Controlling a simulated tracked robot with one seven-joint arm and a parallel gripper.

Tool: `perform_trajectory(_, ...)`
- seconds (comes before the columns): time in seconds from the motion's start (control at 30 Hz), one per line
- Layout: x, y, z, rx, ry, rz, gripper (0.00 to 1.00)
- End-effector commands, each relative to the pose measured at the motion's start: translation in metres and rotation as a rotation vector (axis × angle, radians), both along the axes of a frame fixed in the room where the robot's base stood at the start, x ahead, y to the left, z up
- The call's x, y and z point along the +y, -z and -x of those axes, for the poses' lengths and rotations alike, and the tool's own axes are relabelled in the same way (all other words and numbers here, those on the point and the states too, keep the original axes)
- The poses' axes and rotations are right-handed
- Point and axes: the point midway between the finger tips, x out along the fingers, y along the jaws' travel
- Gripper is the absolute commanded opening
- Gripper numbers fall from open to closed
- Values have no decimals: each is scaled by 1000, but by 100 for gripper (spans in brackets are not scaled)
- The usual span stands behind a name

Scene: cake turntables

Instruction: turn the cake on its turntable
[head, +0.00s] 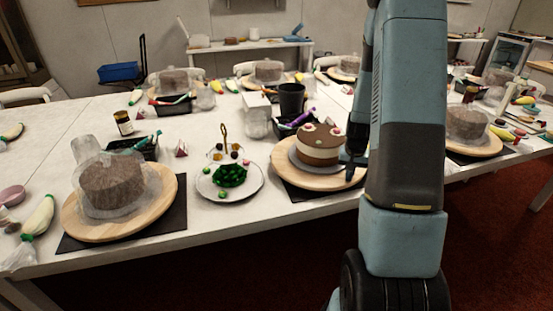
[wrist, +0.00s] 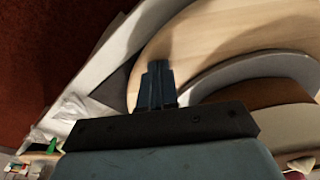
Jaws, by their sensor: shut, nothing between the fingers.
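The cake (head: 320,146), brown with a pale middle band and decorations on top, sits on a grey board (head: 297,160) on a round wooden turntable (head: 290,174). My gripper (head: 351,174) is at the right side of the cake, low over the turntable's edge; whether it touches is hard to tell. In the wrist view my gripper (wrist: 155,75) is shut and empty, with its fingers over the wooden turntable (wrist: 215,35). The grey board (wrist: 245,72) and the cake's brown side (wrist: 262,95) are to its right.
A plate (head: 212,195) with green sweets stands left of the turntable. Another cake under a clear wrap (head: 112,185) is further left on its own turntable. A black cup (head: 291,98) and a black tray stand behind. The table's front edge is close.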

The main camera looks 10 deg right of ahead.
Motion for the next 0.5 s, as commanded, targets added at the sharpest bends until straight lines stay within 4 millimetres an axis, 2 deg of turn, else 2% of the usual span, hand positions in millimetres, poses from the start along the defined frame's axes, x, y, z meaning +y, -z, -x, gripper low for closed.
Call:
perform_trajectory(0.13,-11,1,-1,1,1,-1,0)
perform_trajectory(0.5,-12,0,-1,2,-1,-1,0)
